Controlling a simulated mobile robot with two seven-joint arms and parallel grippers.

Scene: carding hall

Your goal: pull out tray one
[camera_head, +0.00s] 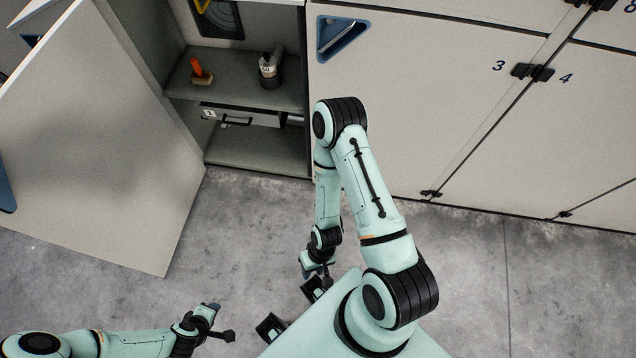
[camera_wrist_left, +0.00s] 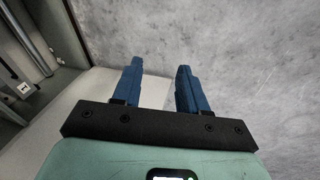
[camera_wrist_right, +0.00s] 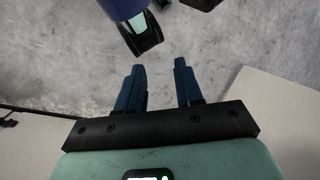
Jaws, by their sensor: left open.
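Tray one (camera_head: 262,122) is a grey drawer front with a white "1" label and a dark bar handle (camera_head: 236,121). It sits under the middle shelf of the open cabinet and looks pushed in. Its label (camera_wrist_left: 22,88) also shows at the left edge of the left wrist view. My left gripper (camera_head: 217,321) is low in front of the cabinet, open, apart from the tray, with nothing between its fingers (camera_wrist_left: 159,82). My right gripper (camera_head: 318,268) hangs over the floor right of the opening. Its fingers (camera_wrist_right: 158,84) are apart and empty.
The cabinet door (camera_head: 100,140) stands open on the left. The shelf (camera_head: 235,92) above the tray holds an orange-handled tool (camera_head: 199,70) and a bottle (camera_head: 268,70). Closed doors (camera_head: 430,90) fill the right side. The floor (camera_head: 240,215) before the opening is clear.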

